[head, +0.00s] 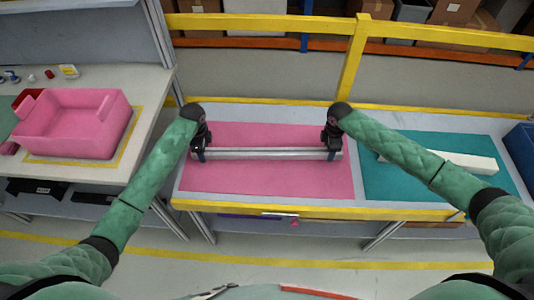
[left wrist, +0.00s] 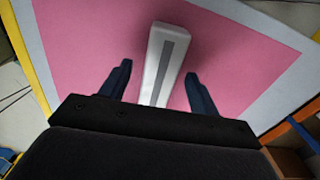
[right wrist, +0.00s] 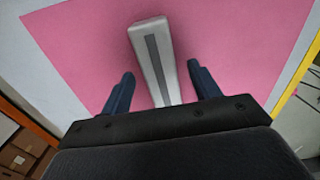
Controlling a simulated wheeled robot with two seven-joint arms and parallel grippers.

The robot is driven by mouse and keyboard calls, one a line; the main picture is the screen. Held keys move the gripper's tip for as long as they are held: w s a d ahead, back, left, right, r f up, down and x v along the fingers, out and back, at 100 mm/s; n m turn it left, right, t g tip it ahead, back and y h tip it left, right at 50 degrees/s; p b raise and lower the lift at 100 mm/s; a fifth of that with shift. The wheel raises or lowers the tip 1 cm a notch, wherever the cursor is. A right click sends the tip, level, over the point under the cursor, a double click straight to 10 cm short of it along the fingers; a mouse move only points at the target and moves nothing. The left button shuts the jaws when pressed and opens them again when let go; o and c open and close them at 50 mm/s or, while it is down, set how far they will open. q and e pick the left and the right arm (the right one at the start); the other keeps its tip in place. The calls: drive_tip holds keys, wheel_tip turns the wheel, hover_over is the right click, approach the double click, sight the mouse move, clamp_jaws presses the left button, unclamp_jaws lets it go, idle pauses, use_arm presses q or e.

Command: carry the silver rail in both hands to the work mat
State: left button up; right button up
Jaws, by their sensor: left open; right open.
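The silver rail (head: 265,153) lies left to right across the pink mat (head: 262,181). My left gripper (head: 201,156) is over the rail's left end and my right gripper (head: 333,156) is over its right end. In the left wrist view the rail (left wrist: 157,82) runs between the open fingers, with a gap on each side. In the right wrist view the rail (right wrist: 150,48) also passes between open fingers, with gaps showing. A grey groove runs along its top. The teal mat (head: 392,187) is to the right on the same table.
A white bar (head: 465,162) lies on the teal mat, partly behind my right forearm. A blue bin (head: 522,150) stands at the table's right end. A pink tote (head: 75,125) is on the left bench. A yellow railing (head: 260,24) runs behind.

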use_arm(q)
drive_tip(key=shift+f, duration=0.7)
use_arm(e)
drive_tip(key=shift+f, duration=0.7)
use_arm(q)
clamp_jaws()
use_arm(e)
clamp_jaws()
